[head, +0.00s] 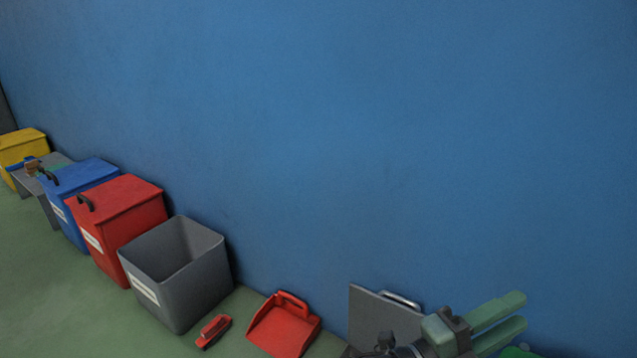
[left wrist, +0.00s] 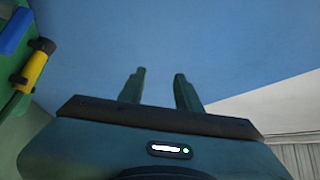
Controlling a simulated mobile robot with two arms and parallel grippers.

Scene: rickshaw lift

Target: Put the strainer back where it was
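No strainer can be made out in either view. My left gripper (head: 521,310) is at the bottom right of the head view, in front of the blue wall. Its two green fingers are apart with nothing between them. The fingers also show in the left wrist view (left wrist: 160,75), open and empty against a blue surface. My right gripper is not in view.
Along the wall stand a yellow bin (head: 22,148), a blue bin (head: 82,178), a red bin (head: 120,215) and an open grey bin (head: 195,300). A red dustpan (head: 283,327) and red brush (head: 213,331) lie beside them. A grey panel (head: 375,317) with a handle is near my left arm.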

